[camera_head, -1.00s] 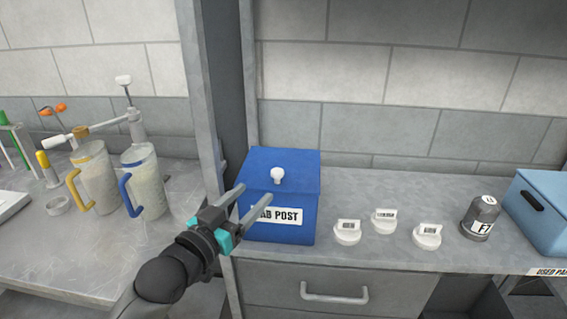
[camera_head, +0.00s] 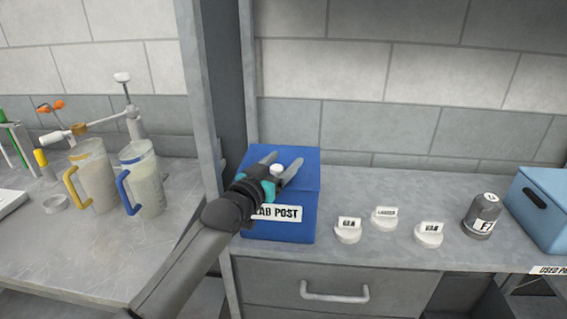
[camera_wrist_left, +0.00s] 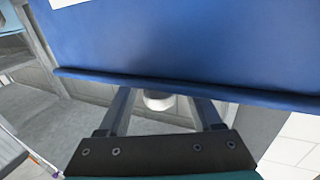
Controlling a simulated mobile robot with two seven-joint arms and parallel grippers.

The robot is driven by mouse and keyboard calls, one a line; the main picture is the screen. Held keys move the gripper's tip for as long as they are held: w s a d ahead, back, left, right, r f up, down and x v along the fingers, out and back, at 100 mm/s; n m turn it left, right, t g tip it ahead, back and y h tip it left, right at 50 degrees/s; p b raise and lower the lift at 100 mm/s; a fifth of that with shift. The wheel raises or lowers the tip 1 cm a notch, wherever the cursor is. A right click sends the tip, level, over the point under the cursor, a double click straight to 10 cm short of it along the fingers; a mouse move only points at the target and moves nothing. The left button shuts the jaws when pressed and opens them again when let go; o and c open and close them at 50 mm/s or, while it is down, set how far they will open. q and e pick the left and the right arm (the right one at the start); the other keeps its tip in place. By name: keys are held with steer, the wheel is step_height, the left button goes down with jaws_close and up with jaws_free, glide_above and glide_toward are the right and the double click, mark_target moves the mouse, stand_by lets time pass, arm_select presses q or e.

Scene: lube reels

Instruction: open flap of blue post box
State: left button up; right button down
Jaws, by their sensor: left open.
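The blue post box (camera_head: 285,232) stands on the grey counter with a white label reading "LAB POST" on its front. Its flap on top looks shut and carries a small white knob (camera_head: 277,169). My left gripper (camera_head: 285,160) is open over the flap, with its fingers on either side of the knob. In the left wrist view, the knob (camera_wrist_left: 158,101) shows between the two fingers (camera_wrist_left: 160,112), without clear contact. The gripper hides part of the flap and the label's left end. My right gripper is not in view.
White labelled knobs (camera_head: 384,218), a dark grey bottle (camera_head: 481,214) and a light blue box (camera_head: 545,215) stand to the right. Two jugs, one with a blue handle (camera_head: 124,190), stand on the left counter. A grey upright post (camera_head: 205,90) is just left of the post box.

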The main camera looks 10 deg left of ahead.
arm_select(q)
steer(key=shift+w+d, duration=0.1)
steer(key=shift+w, duration=0.1)
steer(key=shift+c, duration=0.2)
jaws_close()
stand_by(0.4)
stand_by(0.8)
